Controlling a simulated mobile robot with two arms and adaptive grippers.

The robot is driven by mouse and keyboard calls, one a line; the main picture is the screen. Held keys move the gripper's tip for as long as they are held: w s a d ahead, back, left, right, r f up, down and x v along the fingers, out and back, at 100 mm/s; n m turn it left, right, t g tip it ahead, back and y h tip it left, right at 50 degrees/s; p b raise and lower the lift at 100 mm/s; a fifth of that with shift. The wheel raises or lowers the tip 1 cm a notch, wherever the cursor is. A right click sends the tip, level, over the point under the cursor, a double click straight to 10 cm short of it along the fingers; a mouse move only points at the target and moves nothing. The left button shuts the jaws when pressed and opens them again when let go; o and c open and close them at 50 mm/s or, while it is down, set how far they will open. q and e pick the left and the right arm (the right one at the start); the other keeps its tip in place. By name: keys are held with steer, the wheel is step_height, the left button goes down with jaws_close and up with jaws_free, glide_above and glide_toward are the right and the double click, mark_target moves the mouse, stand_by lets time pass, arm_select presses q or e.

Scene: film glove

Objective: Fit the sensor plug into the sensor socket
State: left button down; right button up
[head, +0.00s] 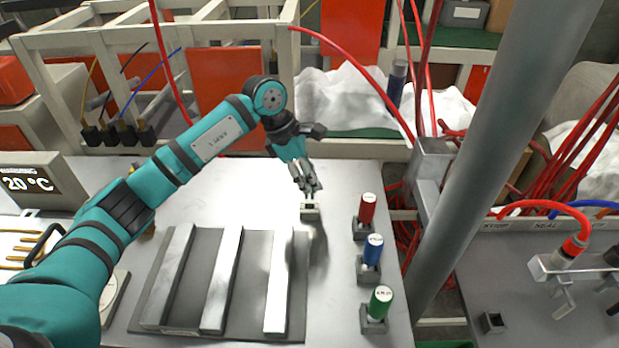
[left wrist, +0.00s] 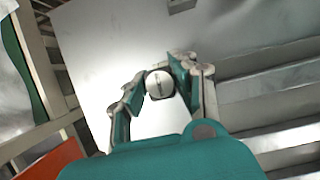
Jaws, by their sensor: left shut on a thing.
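My left gripper (head: 312,194) points down over the grey table, right of the metal bars. It is shut on a small pale piece (head: 310,211), which I take to be the sensor plug. In the left wrist view the fingers (left wrist: 158,88) stand on both sides of its round pale face (left wrist: 160,84), which has a dark slot. I cannot tell from these views whether the piece touches the table or is held just above it. I cannot say for sure which thing is the sensor socket. My right gripper is not in view.
Red (head: 367,208), blue (head: 372,250) and green (head: 380,301) canisters stand in dark holders on the right. Metal bars (head: 222,280) lie on a dark mat in front. A separate right bench holds a metal fixture (head: 560,266) and a small dark square (head: 492,322). A grey post (head: 500,150) stands between.

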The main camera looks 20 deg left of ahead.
arm_select(q)
steer(key=shift+r, duration=0.2)
steer(key=shift+r+p, duration=0.65)
steer(key=shift+r, duration=0.7)
